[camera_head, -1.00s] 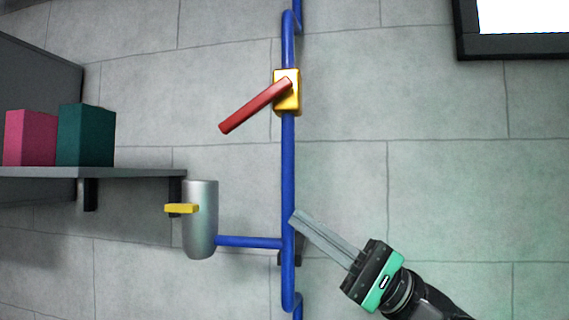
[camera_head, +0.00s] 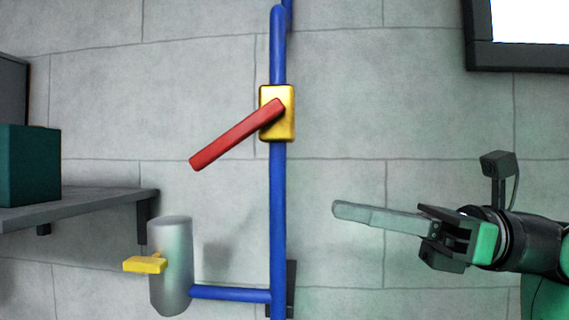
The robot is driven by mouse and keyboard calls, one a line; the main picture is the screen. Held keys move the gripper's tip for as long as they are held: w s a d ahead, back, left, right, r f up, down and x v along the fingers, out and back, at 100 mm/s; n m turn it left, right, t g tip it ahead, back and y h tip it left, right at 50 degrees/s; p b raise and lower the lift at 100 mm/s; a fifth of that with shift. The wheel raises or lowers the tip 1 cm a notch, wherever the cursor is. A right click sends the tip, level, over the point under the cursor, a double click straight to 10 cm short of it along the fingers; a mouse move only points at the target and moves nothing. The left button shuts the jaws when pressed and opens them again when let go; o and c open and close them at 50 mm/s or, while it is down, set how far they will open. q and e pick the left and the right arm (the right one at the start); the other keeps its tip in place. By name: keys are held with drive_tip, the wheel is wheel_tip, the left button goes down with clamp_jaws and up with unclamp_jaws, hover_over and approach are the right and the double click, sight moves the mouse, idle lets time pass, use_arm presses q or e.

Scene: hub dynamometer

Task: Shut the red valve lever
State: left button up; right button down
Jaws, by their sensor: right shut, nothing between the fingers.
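The red valve lever (camera_head: 232,138) is fixed to a yellow valve block (camera_head: 287,126) on the vertical blue pipe (camera_head: 278,205). It slants down to the left from its pivot on the block, at an angle to the pipe. My right gripper (camera_head: 337,209) is shut and empty, to the right of the pipe and lower than the lever. Its fingers point left and stay apart from both pipe and lever. My left gripper is not in view.
A grey cylinder (camera_head: 172,280) with a yellow handle (camera_head: 145,264) joins the pipe at the lower left. A shelf (camera_head: 95,203) with a teal box (camera_head: 30,165) is at the left. A dark-framed panel (camera_head: 478,55) is at the upper right. The wall between is clear.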

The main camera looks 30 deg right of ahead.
drive_tip(key=p, duration=0.3)
approach(215, 159)
drive_tip(key=shift+w+a+f, duration=0.9)
drive_tip(key=shift+w+a, duration=0.05)
drive_tip(key=shift+a, duration=0.25)
drive_tip(key=shift+w+a+r+p, duration=0.3)
drive_tip(key=shift+r+p, duration=0.05)
drive_tip(key=shift+r, duration=0.15)
drive_tip(key=shift+w+a+r+p, duration=0.3)
drive_tip(key=shift+r+p, duration=0.1)
drive_tip(key=shift+r, duration=0.1)
drive_tip(key=shift+w+a+r+p, duration=0.25)
drive_tip(key=shift+a+r+p, duration=0.1)
drive_tip(key=shift+r, duration=0.15)
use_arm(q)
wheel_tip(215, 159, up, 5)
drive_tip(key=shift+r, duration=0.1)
